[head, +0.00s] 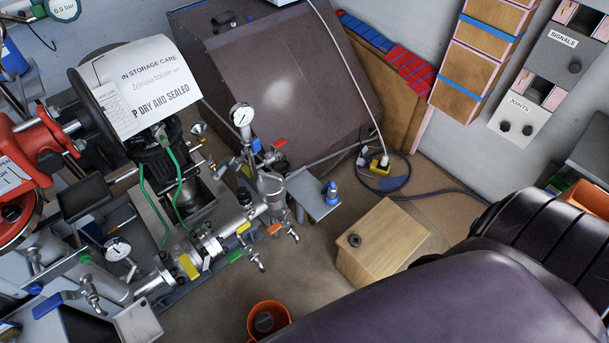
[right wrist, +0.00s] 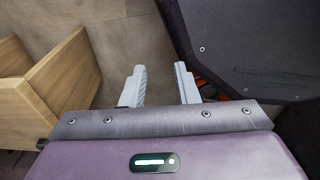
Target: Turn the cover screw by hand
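I cannot tell for sure which part is the cover screw. A small black knob (head: 354,240) sits on top of a pale wooden box (head: 385,245) on the floor, right of the middle in the head view. My right gripper (right wrist: 160,85) shows in the right wrist view with its two grey fingers apart and nothing between them, over brown floor. Its fingers do not show in the head view, where a large dark purple part of mine covers the lower right. My left gripper is in neither view.
Pipework with gauges (head: 242,116) and small taps fills the left, beside a red valve (head: 40,140) and a black handwheel (head: 92,110). An orange bucket (head: 268,318) stands at the bottom. Wooden panels (right wrist: 75,80) are left of my right gripper. A cable (head: 400,175) lies behind the box.

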